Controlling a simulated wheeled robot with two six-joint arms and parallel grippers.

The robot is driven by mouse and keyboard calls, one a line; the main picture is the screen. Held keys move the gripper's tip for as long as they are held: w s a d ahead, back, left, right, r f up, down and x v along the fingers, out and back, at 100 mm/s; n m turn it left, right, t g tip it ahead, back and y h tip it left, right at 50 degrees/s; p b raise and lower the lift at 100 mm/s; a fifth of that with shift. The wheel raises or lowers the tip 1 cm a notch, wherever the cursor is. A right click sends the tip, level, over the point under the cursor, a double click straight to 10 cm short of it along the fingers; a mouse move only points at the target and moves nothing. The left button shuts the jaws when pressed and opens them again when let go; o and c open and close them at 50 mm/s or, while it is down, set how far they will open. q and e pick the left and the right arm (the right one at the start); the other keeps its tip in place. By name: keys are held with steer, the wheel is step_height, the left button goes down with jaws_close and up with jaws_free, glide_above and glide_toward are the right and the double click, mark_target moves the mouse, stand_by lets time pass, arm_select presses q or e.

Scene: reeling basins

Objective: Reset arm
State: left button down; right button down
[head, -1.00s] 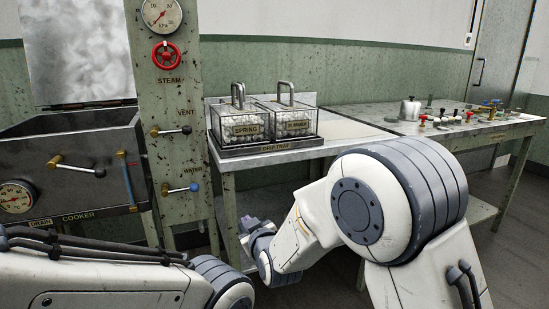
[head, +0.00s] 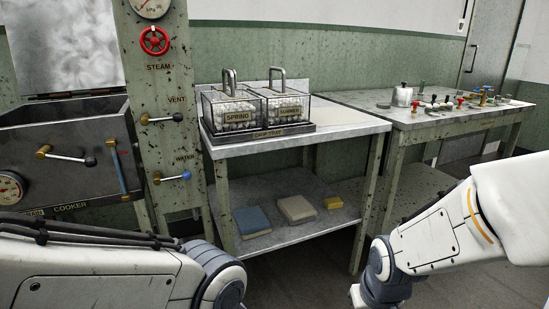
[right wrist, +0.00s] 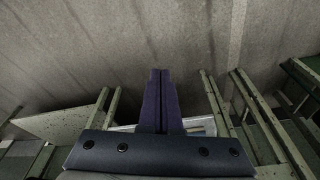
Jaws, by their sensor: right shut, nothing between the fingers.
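My right arm (head: 435,240) enters the head view from the right, with its wrist part cut off at the bottom edge. My right gripper (right wrist: 160,72) shows in the right wrist view as two dark purple fingers pressed together with nothing between them. My left arm (head: 100,275) lies along the lower left of the head view. Its gripper is out of the frame.
A bench holds a drip tray (head: 262,138) with a SPRING basket (head: 234,117) and a SUMMER basket (head: 289,111). Folded cloths (head: 297,209) lie on its lower shelf. A cooker (head: 65,150) and valve panel (head: 165,100) stand left. Another table (head: 450,120) stands right.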

steer(key=s+a+r+n+g, duration=0.1)
steer(key=s+a+r+n, duration=0.2)
steer(key=s+a, duration=0.3)
steer(key=s+a+r+n+g, duration=0.1)
steer(key=s+a+r+n, duration=0.1)
steer(key=s+a+n, duration=0.35)
step_height(320, 180, up, 35)
steer(key=s+m+p, duration=0.1)
steer(key=p, duration=3.4)
steer(key=shift+s+a+r+m+y, duration=0.2)
steer(key=shift+s+a+m+y, duration=0.05)
steer(key=shift+a+m+y, duration=0.15)
